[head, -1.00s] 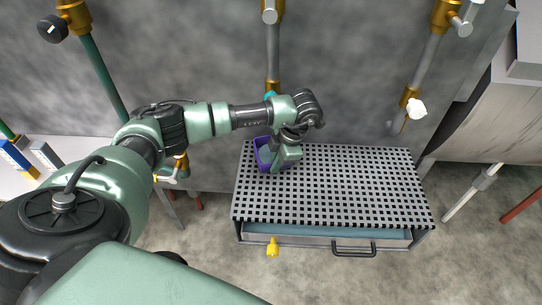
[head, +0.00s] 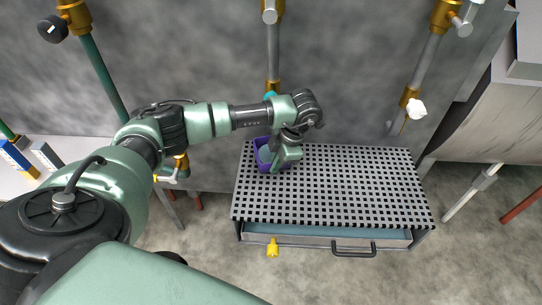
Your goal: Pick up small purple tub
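The small purple tub (head: 263,160) sits at the back left corner of the perforated grey bench top. My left gripper (head: 277,166) points down over the tub's right side, and my wrist hides part of the tub. The fingertips are small and partly hidden, so I cannot tell whether they are apart or closed on the tub wall. My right gripper does not show.
The perforated bench top (head: 340,185) is bare to the right of the tub. A drawer with a black handle (head: 353,249) is under its front edge. Pipes (head: 273,55) run down the wall behind.

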